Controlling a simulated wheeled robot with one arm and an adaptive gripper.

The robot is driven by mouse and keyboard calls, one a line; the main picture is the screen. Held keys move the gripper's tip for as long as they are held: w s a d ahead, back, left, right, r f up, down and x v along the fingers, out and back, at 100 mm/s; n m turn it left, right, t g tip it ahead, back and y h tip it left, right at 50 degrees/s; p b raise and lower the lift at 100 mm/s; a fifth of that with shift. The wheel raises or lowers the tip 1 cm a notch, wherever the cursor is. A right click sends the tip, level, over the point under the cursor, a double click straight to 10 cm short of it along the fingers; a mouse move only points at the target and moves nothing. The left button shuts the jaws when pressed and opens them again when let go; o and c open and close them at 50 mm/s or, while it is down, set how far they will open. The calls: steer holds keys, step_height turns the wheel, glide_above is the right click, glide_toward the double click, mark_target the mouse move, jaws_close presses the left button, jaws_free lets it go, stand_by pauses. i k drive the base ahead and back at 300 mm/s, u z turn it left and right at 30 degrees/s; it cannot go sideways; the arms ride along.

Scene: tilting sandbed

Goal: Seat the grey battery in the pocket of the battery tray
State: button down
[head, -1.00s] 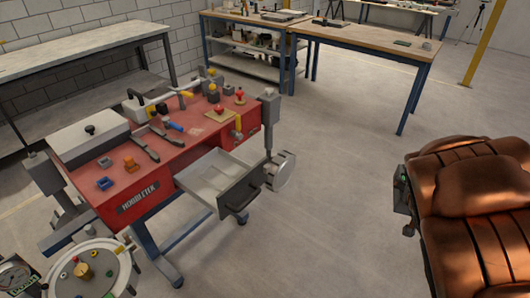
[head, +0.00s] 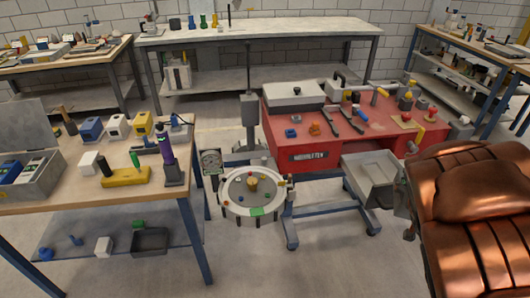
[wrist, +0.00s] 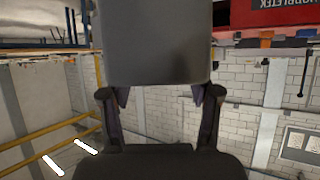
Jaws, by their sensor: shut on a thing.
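In the wrist view my gripper (wrist: 160,98) is shut on a large plain grey block, which I take to be the grey battery (wrist: 157,42). The block fills the top middle of the view, and its far end is cut off by the frame edge. I cannot make out my gripper or the battery in the head view. I cannot say for sure which thing is the battery tray. An open grey case (head: 45,180) with blue and pale blocks in it stands on the wooden table at the left.
The wooden table (head: 85,200) also bears a yellow block (head: 125,177), and a dark bin (head: 150,241) is on its shelf. Floor is clear in front.

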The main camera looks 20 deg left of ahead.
mark_target(379, 178)
steer(key=u, duration=2.4)
steer(key=i, duration=1.65)
